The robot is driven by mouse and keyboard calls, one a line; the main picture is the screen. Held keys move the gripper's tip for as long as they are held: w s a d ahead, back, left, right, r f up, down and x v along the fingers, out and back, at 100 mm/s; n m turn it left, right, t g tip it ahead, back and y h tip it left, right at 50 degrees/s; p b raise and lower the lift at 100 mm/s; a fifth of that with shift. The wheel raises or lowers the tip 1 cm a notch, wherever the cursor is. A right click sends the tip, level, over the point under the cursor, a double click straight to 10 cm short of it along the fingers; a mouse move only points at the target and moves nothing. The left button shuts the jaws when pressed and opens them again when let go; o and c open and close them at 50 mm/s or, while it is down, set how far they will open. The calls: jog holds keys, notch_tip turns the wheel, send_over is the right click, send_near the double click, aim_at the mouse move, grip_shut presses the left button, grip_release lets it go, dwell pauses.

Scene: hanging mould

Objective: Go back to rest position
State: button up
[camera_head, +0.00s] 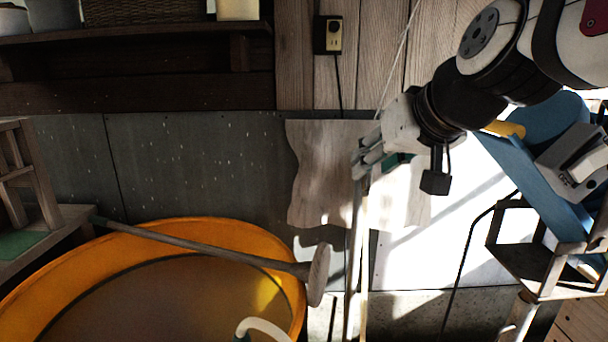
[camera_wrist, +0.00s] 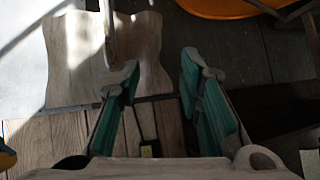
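My gripper (camera_head: 368,158) is in front of the wall, right of centre in the head view. In the wrist view my gripper (camera_wrist: 160,72) shows two teal-padded fingers spread apart, with nothing between the pads. A pale, narrow wooden piece (camera_head: 357,255), perhaps the mould seen edge-on, hangs upright just below the fingers in the head view. In the wrist view a thin pale strip (camera_wrist: 108,35) ends by the left fingertip; I cannot tell whether they touch. A cord (camera_head: 398,55) runs down from above towards the gripper.
A wavy-edged pale sheet (camera_head: 318,180) is on the wall behind. An orange vat (camera_head: 190,232) with a long-handled paddle (camera_head: 215,250) across it stands lower left. A blue apparatus (camera_head: 535,175) and wooden stand (camera_head: 540,270) are at right. A shelf (camera_head: 130,40) is upper left.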

jog(key=s+d+f+m+g+h+b, duration=0.1)
jog(key=s+d+f+g, duration=0.2)
jog(key=s+f, duration=0.5)
jog(key=s+d+f+g+h, duration=0.1)
jog(key=s+d+f+g, duration=0.3)
jog(key=s, duration=0.8)
jog(key=s+d+f+m+g+h+b, duration=0.1)
jog(key=s+f+g, duration=0.1)
jog(key=s+f, duration=0.6)
notch_tip(320, 180, up, 18)
jog(key=t+p, duration=0.3)
jog(key=p, duration=1.2)
jog(key=shift+s+n, duration=0.3)
jog(key=shift+s, duration=0.15)
